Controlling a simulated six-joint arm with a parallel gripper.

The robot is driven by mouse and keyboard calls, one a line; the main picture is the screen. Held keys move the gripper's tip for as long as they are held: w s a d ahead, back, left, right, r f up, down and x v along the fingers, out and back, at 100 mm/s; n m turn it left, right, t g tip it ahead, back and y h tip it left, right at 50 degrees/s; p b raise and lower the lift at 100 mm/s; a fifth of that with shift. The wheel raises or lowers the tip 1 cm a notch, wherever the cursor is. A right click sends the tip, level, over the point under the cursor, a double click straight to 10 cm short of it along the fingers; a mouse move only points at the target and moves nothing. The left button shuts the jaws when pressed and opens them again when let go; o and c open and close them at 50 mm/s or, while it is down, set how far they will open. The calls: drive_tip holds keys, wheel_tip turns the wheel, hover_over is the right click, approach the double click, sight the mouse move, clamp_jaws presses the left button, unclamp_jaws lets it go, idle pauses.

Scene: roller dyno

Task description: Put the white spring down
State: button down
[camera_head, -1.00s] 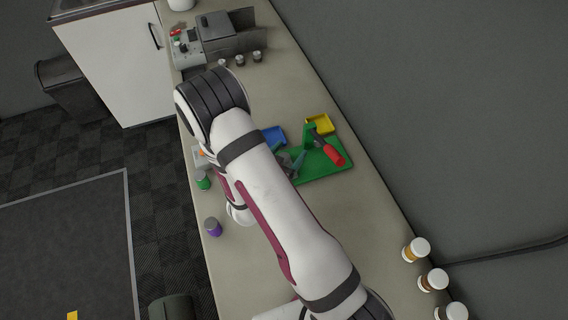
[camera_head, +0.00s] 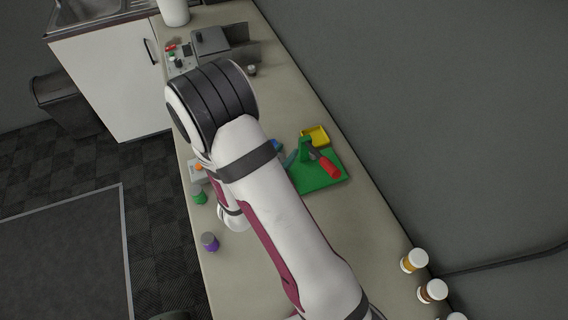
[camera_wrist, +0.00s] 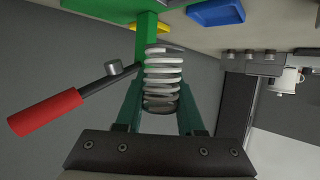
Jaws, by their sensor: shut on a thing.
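The white spring (camera_wrist: 162,78) is a coil with several turns. In the wrist view it sits between the green fingers of my gripper (camera_wrist: 160,98), which is shut on it. Its coil axis runs up and down in that picture. In the head view my arm hides the spring and most of the gripper. Behind the spring in the wrist view stands the green post (camera_wrist: 146,35) of a tool with a red-handled lever (camera_wrist: 45,112). I cannot tell whether the spring touches anything besides the fingers.
The green base (camera_head: 322,180) with its red handle (camera_head: 330,167) stands on the bench, beside a yellow tray (camera_head: 315,136). A blue tray (camera_wrist: 216,13) is close by. Green (camera_head: 199,195) and purple (camera_head: 210,241) jars stand near the front edge. Bare bench lies between base and brown jars (camera_head: 414,261).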

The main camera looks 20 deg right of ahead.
drive_tip(key=w+a+r+n+t+y, duration=0.2)
drive_tip(key=w+a+r+n+y, duration=0.1)
drive_tip(key=r, duration=0.5)
drive_tip(key=w+a+r+n+t+y, duration=0.1)
drive_tip(key=w+a+r+n+y, duration=0.1)
drive_tip(key=r, duration=0.5)
drive_tip(key=s+a+r+n+t+y, duration=0.1)
drive_tip(key=s+a+r+n+y, duration=0.1)
drive_tip(key=s+r+n+y, duration=0.45)
drive_tip(key=w+d+f+m+g+h, duration=0.2)
drive_tip(key=w+d+m+h, duration=0.5)
drive_tip(key=w+m+h, duration=0.15)
drive_tip(key=s+d+f+m+g+h, duration=0.25)
drive_tip(key=d+f+m, duration=0.2)
drive_tip(key=f, duration=0.25)
drive_tip(key=s+d+f+m+g+h, duration=0.1)
drive_tip(key=d+f+m+g+h, duration=0.3)
drive_tip(key=f, duration=0.3)
drive_tip(key=shift+n+y, duration=0.25)
drive_tip(key=shift+n, duration=0.3)
drive_tip(key=w+a+f, duration=0.6)
drive_tip(key=w+a, duration=0.1)
drive_tip(key=shift+f, duration=0.3)
drive_tip(key=f, duration=0.4)
drive_tip(key=shift+w+a, duration=0.1)
drive_tip(key=shift+a, duration=0.15)
drive_tip(key=shift+f, duration=0.15)
